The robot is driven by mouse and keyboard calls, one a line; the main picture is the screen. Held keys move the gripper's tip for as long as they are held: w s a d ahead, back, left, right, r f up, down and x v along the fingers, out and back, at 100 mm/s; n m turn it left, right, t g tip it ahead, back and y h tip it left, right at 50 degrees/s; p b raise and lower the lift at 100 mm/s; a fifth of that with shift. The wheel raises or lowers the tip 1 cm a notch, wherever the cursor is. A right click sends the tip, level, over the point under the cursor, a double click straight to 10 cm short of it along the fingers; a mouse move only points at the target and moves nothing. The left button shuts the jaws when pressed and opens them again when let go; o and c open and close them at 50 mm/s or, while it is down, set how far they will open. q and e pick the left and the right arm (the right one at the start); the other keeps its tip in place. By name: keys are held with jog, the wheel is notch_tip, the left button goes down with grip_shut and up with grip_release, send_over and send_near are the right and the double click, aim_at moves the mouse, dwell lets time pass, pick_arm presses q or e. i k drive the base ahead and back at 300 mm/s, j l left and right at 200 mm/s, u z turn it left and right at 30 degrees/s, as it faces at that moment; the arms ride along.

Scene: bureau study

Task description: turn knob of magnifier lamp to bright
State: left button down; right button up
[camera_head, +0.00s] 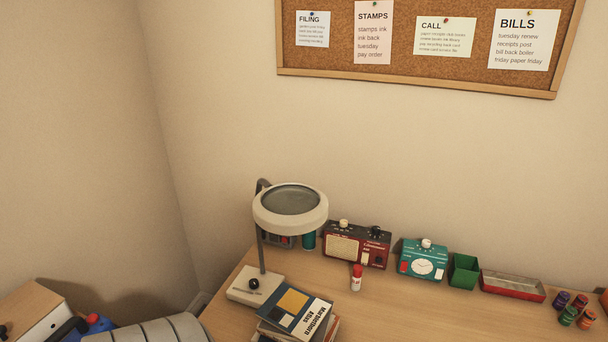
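The magnifier lamp (290,209) stands at the left end of the wooden desk. It has a round white head with a grey lens, a dark curved arm and a pale base (243,291). A small black knob (254,284) sits on top of the base. The knob's setting is too small to read. Neither of my grippers shows in the head view.
A stack of books (296,310) lies right in front of the lamp base. The desk (420,315) is clear at front right.

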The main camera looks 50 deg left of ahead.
aim_at(253, 283)
jog(key=u, duration=1.95)
jog(key=k+j+z, duration=0.1)
jog(key=j+z, duration=0.3)
jog(key=k+j+z, duration=0.1)
jog(key=j+z, duration=0.2)
jog(key=z, duration=0.15)
jog(key=k+j+z, duration=0.2)
jog(key=z, duration=0.2)
jog(key=j, duration=0.1)
